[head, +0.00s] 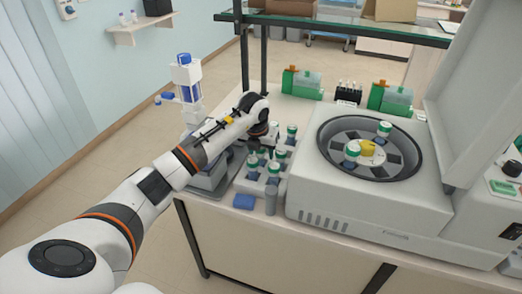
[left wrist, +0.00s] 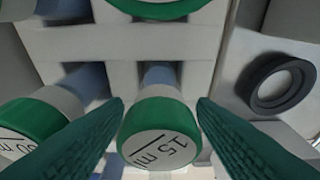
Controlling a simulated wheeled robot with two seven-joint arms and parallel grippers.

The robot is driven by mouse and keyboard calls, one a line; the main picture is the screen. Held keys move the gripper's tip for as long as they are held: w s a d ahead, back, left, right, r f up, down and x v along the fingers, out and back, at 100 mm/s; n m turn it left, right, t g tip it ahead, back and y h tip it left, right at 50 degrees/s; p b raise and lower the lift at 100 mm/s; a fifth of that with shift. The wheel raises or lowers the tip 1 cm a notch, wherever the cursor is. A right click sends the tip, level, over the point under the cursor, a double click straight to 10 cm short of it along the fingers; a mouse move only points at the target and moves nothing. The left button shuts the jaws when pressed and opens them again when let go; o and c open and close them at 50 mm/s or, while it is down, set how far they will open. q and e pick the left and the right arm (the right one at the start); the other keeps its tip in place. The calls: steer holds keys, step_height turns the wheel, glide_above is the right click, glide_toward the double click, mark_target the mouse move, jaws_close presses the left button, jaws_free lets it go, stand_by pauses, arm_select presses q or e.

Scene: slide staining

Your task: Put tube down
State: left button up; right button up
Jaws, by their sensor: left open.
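My left gripper (left wrist: 160,105) is open, with its two green fingers on either side of a green-capped tube marked 15 ml (left wrist: 160,130). There is a gap between each fingertip and the cap in the left wrist view. The tube stands in a slot of the pale rack (left wrist: 200,45). Another green-capped tube (left wrist: 38,130) stands to its left. In the head view my left gripper (head: 265,138) is over the back of the rack, among several green-capped tubes (head: 273,170); its fingertips are largely hidden. My right gripper does not show.
An open centrifuge (head: 312,190) with two green-capped tubes (head: 352,148) in its rotor stands right of the rack. A blue block (head: 244,201) and a grey cylinder (head: 271,200) are at the rack's front. Green boxes (head: 302,84) and a black rack (head: 348,94) stand behind.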

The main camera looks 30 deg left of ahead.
arm_select(q)
steer(key=a+b+v, duration=0.1)
steer(key=b+v, duration=0.1)
steer(key=v, duration=1)
steer(key=shift+d+r, duration=0.25)
steer(key=shift+d, duration=0.3)
steer(key=shift+s, duration=0.15)
